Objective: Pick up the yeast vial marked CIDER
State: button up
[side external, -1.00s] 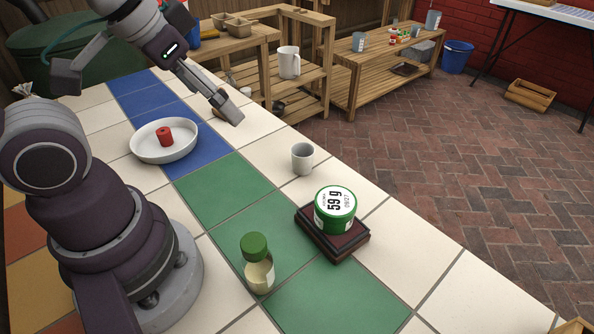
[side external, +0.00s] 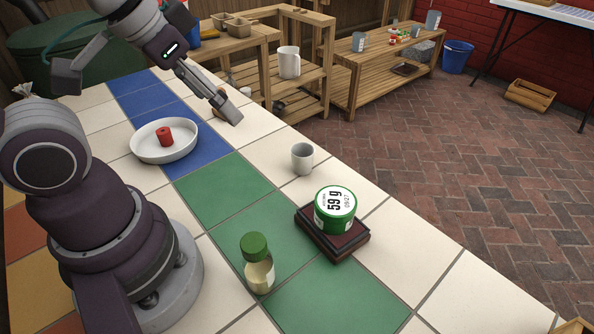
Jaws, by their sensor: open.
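A small vial-like bottle (side external: 258,272) with a green cap and pale contents stands upright at the front of the tiled counter. I cannot read a CIDER mark on it. My gripper (side external: 236,117) is open, low over the far white tiles beyond the dish, well away from the bottle and tub. No object shows between its fingers, which are seen partly from the side. A small pale thing (side external: 246,92) shows just behind it, too small to identify.
A white round dish (side external: 150,155) holding a red cylinder (side external: 165,136) stands left of my gripper. A grey cup (side external: 302,158) stands near the counter's right edge. The green tiles (side external: 222,190) between dish and bottle are clear. Wooden shelves (side external: 352,92) stand beyond the counter.

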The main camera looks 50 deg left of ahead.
jog(key=n+g, duration=0.6)
jog(key=n, duration=1.3)
send_over(256, 258)
jog(key=w, duration=0.1)
jog(key=f, duration=0.3)
jog(key=a+f, duration=0.1)
jog(key=f, duration=0.1)
jog(key=shift+f, duration=0.35)
notch_tip(256, 258, down, 10)
jog(key=shift+s+a+f, duration=0.15)
jog(key=shift+f, duration=0.05)
jog(key=c, duration=1.2)
jog(key=shift+c, duration=0.2)
